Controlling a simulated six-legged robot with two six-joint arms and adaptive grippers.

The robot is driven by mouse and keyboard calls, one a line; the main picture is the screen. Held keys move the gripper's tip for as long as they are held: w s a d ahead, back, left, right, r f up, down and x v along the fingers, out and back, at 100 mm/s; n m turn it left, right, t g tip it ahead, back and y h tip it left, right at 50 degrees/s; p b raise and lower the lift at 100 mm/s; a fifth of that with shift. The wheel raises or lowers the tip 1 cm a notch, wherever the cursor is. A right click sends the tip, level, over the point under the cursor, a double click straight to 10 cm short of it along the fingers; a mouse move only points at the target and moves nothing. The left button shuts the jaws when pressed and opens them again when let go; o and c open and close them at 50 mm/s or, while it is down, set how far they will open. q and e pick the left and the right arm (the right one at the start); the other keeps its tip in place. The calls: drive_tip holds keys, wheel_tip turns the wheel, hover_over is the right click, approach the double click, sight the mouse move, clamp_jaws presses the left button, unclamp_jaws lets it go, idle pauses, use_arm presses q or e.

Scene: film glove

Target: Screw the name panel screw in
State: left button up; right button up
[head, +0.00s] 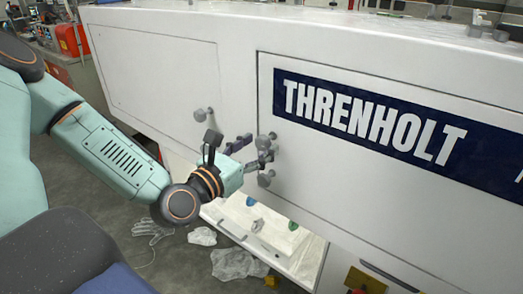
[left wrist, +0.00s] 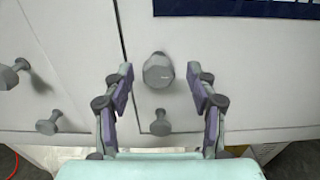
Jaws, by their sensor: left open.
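The name panel (head: 240,68) is white, with a dark blue strip reading THRENHOLT (head: 375,120). A grey knobbed screw (head: 264,142) stands out from its lower left corner. In the left wrist view, this screw (left wrist: 158,71) shows its many-sided head between my left gripper's fingers, with a gap on both sides. My left gripper (head: 256,152) is open and empty, reaching toward the panel. Whether the screw is seated cannot be told. My right gripper is not in view.
Another grey knob (head: 265,178) sits just below, close to the fingers, and also shows in the left wrist view (left wrist: 160,124). A further knob (head: 202,114) is on the left panel. Below, a pale tray (head: 285,241) holds small coloured pieces. A glove (head: 153,230) lies on the floor.

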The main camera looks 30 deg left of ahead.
use_arm(q)
drive_tip(key=shift+w+f+b, duration=0.2)
drive_tip(key=shift+w+b, duration=0.1)
drive_tip(key=shift+w, duration=0.45)
drive_tip(key=shift+w+a, duration=0.1)
drive_tip(key=shift+w, duration=0.1)
drive_tip(key=shift+r, duration=0.25)
drive_tip(key=shift+w+f, duration=0.1)
drive_tip(key=shift+w, duration=0.05)
drive_tip(key=c, duration=1.2)
